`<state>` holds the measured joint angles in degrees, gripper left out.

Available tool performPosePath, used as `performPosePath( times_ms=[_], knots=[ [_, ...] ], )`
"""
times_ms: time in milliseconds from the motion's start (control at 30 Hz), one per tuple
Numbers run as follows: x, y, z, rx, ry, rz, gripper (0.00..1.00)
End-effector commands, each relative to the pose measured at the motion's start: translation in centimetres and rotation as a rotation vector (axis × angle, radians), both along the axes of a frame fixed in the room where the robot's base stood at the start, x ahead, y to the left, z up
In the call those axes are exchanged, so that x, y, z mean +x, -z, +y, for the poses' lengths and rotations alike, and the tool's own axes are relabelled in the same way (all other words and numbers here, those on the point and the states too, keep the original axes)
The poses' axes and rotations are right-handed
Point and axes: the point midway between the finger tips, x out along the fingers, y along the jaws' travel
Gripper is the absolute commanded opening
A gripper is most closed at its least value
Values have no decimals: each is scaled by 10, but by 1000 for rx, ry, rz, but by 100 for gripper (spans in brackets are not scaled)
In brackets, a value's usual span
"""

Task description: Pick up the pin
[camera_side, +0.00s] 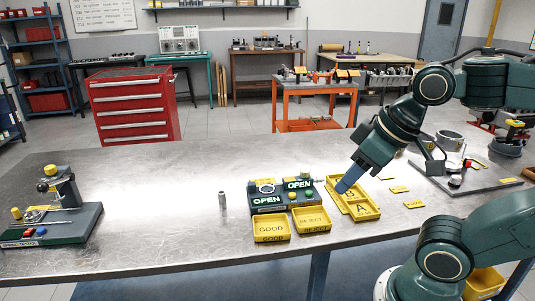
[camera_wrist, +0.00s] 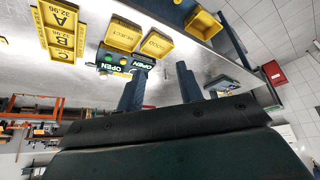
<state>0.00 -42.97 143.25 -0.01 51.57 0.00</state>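A small grey metal cylinder, which looks like the pin (camera_side: 222,201), stands upright on the steel table, left of the gauge fixture with the OPEN signs (camera_side: 268,200). I cannot make it out in the wrist view. My gripper (camera_side: 345,186) points down and left above the yellow tray marked with letters (camera_side: 368,212), well to the right of the pin. In the wrist view my gripper (camera_wrist: 158,76) has its two dark blue fingers wide apart, with nothing between them. The tray marked A, B, C also shows in the wrist view (camera_wrist: 72,40).
Yellow GOOD (camera_side: 271,237) and REJECT (camera_side: 311,228) trays lie along the table front, before the fixture. A dark press-like stand (camera_side: 52,230) is at the left. A plate with a metal cylinder (camera_side: 450,142) is at the right. The table around the pin is clear.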

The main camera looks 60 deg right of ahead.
Motion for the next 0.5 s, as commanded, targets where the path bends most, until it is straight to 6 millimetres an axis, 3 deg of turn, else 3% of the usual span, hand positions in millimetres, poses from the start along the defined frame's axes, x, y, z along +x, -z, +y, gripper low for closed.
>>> performPosePath(
  times_ms=[100,500],
  knots=[
    [0,0,0,0,0,0,45],
    [4,-3,0,-8,-14,5,45]
  ],
)
